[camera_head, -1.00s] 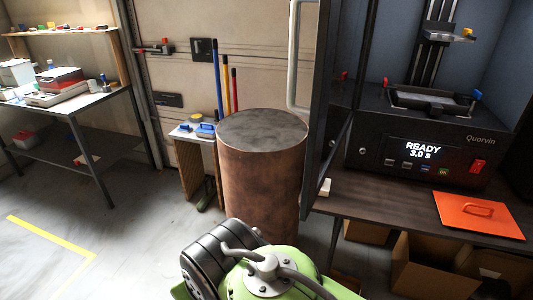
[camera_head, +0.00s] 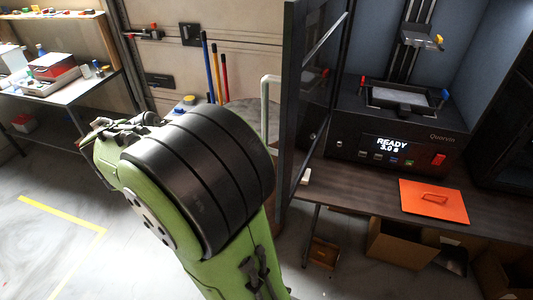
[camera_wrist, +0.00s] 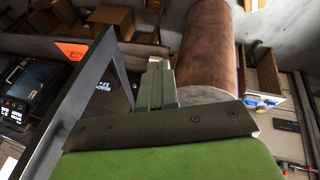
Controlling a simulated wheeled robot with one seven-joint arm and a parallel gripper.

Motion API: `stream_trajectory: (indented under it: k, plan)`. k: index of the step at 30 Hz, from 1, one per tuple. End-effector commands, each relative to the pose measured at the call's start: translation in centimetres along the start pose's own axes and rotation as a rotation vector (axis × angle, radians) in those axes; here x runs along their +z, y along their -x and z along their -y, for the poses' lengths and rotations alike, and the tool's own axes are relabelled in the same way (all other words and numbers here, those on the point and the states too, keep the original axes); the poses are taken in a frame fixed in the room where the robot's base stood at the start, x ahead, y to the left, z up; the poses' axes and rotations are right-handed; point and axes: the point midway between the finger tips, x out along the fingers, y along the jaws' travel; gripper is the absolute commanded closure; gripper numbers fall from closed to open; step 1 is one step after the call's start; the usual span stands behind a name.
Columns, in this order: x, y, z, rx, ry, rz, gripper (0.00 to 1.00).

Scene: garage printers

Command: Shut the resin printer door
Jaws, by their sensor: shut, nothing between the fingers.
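The resin printer (camera_head: 400,150) stands on the bench at the right with its display reading READY 3.0 s. Its dark-framed door (camera_head: 291,110) stands wide open toward me, seen nearly edge-on, with a pale bar handle (camera_head: 265,105) on its left side. In the wrist view the door (camera_wrist: 98,85) is a slanted dark frame left of my gripper, with the printer (camera_wrist: 15,103) beyond it. My gripper (camera_wrist: 160,68) is shut and empty, beside the door; I cannot tell if they touch. In the head view my arm hides the gripper.
A brown drum (camera_head: 240,112) stands left of the door, partly behind my arm; it also shows close right of my gripper in the wrist view (camera_wrist: 202,55). An orange plate (camera_head: 434,201) lies on the bench (camera_head: 365,195). Cardboard boxes (camera_head: 400,243) sit below. Floor at left is clear.

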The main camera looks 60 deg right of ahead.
Motion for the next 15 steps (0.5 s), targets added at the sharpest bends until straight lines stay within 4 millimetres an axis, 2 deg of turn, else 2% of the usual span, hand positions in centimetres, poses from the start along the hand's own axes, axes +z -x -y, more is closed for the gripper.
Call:
stream_trajectory:
  k: [1,3,6,11,15]
  plan:
    - [-2.0,2.3,-1.4,0.07,-0.077,0.015,1.0]
    - [-3.6,3.0,-2.5,0.155,-0.182,0.023,1.0]
    - [-5.0,3.5,-3.7,0.245,-0.289,0.026,1.0]
    - [-5.5,3.0,-4.3,0.298,-0.354,0.023,1.0]
    - [-5.1,0.8,-4.7,0.3,-0.355,0.024,1.0]
